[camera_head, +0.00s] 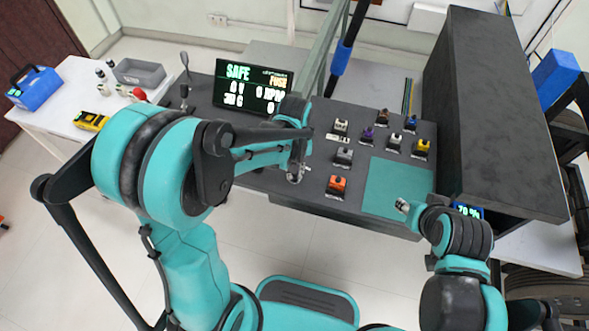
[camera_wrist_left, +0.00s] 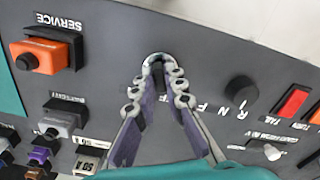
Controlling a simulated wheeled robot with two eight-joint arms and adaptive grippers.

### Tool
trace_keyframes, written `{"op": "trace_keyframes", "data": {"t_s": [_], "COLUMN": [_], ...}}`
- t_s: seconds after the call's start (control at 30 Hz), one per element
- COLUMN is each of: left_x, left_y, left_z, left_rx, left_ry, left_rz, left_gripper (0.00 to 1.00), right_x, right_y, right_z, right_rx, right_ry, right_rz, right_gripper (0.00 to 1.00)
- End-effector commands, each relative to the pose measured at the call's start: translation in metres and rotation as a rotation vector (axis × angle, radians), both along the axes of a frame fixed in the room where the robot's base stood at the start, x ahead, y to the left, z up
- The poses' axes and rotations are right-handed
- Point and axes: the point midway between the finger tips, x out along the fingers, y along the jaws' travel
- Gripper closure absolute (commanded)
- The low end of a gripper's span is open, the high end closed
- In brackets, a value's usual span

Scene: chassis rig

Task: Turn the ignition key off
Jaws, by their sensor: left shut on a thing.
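My left gripper (camera_head: 296,173) reaches down to the front left part of the dark control panel (camera_head: 318,199). In the left wrist view its two fingers (camera_wrist_left: 157,72) come together and are shut on a small part on the panel, at the place of the ignition key. The fingertips hide most of the key, so its turn angle cannot be read. The display (camera_head: 248,88) reads SAFE, with zeros on some lines. My right gripper (camera_head: 403,206) is at the panel's right, over the teal mat; its fingers are too small to judge.
A black knob (camera_wrist_left: 240,90) with R, N, F marks sits beside the fingers. An orange SERVICE switch (camera_wrist_left: 42,57) is on the other side. Several coloured switches stand on the panel's right half. A tall dark box (camera_head: 490,110) borders the teal mat (camera_head: 398,182).

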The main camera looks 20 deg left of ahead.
Motion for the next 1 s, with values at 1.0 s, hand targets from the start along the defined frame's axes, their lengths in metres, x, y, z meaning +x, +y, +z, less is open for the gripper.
{"op": "trace_keyframes", "data": {"t_s": [1.0], "left_x": [0.0000], "left_y": [-0.0001], "left_z": [-0.0001], "left_rx": [0.000], "left_ry": [0.000], "left_rz": [0.072], "left_gripper": [0.68], "right_x": [0.0000], "right_y": [0.0000], "right_z": [0.0004], "right_rx": [0.000], "right_ry": [0.000], "right_rz": [0.000], "right_gripper": [0.60]}}
